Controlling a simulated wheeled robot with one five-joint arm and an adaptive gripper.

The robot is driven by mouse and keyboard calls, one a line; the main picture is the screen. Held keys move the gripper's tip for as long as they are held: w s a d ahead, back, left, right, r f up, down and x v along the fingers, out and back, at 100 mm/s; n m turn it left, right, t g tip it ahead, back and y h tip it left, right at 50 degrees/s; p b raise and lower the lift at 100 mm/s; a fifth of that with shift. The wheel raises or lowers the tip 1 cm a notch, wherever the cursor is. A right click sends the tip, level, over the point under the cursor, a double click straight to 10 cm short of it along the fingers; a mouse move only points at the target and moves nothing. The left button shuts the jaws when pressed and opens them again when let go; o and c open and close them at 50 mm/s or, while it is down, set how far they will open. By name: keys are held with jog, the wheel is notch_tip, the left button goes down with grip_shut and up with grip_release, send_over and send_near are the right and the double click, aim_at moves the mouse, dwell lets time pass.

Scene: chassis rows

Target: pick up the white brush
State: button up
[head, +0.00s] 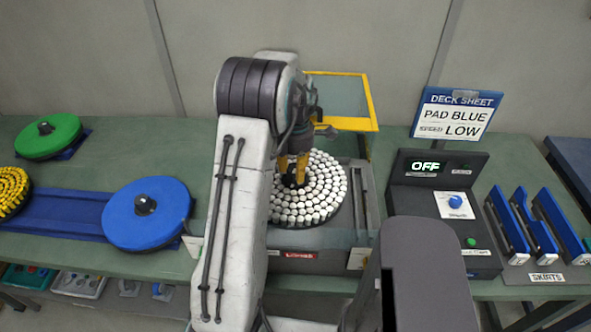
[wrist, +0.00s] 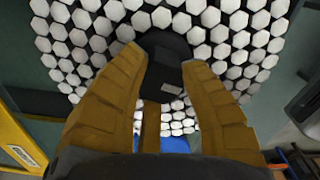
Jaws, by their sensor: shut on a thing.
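The white brush (head: 318,192) is a round disc covered in white tufts with a dark hub at its centre. It sits on a grey stand in the middle of the bench in the head view, partly hidden by my arm. In the wrist view the white tufts (wrist: 235,40) fill the upper part around the black hub (wrist: 165,65). My gripper (wrist: 163,70) has yellow fingers, which are shut on the hub from both sides. In the head view my gripper (head: 293,178) points down at the hub. I cannot tell whether the brush is lifted off the stand.
Left on the bench are a blue pad (head: 165,222), a green pad (head: 62,143) and a yellow brush (head: 8,190). A control box (head: 405,195) reading OFF and a sign (head: 455,112) stand right. Blue skirts (head: 540,225) stand far right. A yellow-edged frame (head: 372,100) is behind.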

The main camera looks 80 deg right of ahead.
jog(key=shift+r+p, duration=2.8)
jog(key=shift+r, duration=4.15)
jog(key=shift+r, duration=0.1)
jog(key=shift+w, duration=0.15)
